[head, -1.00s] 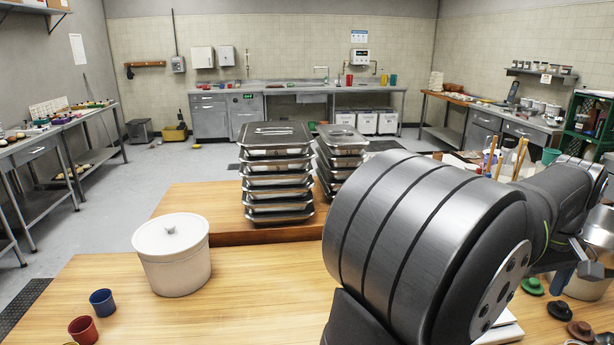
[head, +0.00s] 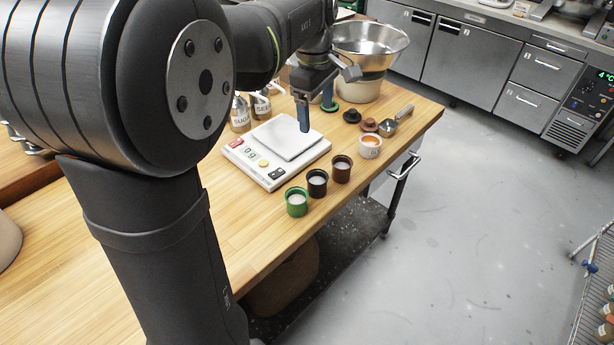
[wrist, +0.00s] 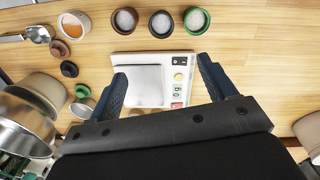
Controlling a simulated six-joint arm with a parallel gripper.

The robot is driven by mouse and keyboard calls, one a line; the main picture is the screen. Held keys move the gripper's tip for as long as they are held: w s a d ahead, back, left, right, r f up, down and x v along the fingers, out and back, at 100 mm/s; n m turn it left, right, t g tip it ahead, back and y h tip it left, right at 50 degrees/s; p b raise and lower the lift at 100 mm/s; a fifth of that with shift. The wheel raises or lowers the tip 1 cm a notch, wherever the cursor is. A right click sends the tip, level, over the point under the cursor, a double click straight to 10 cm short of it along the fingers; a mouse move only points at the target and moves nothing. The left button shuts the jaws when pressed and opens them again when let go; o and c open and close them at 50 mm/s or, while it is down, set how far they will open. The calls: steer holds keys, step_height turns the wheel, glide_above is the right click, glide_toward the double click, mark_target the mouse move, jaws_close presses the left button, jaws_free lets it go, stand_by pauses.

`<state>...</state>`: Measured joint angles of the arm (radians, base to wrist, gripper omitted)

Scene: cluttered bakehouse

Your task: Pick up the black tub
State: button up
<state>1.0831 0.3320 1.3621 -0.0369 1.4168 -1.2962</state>
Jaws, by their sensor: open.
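The black tub (head: 317,183) stands upright on the wooden table in front of the scale, with whitish contents. It stands between a green tub (head: 297,201) and a brown tub (head: 342,168). In the wrist view the black tub (wrist: 161,23) is at the top centre, beyond the fingertips. My gripper (head: 315,112) is open and empty, above the back part of the scale and apart from the tub. Both blue fingers of my gripper (wrist: 162,72) show in the wrist view, one on each side of the scale's plate.
The white scale (head: 276,152) lies below my gripper. A white tub with orange contents (head: 371,146) stands right of the row. Loose lids, a metal scoop (head: 397,120) and a steel bowl (head: 370,43) are behind. The table's edge runs close to the tubs.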

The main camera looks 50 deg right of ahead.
step_height(320, 180, down, 6)
steer(key=a+n+h, duration=0.2)
steer(key=a+n, duration=0.1)
steer(key=n, duration=1)
glide_toward(319, 182)
steer(key=x, duration=0.5)
steer(key=s+a+x, duration=0.1)
steer(key=x, duration=0.1)
steer(key=shift+s+d+f, duration=0.1)
steer(key=shift+f, duration=0.4)
steer(key=c, duration=1.1)
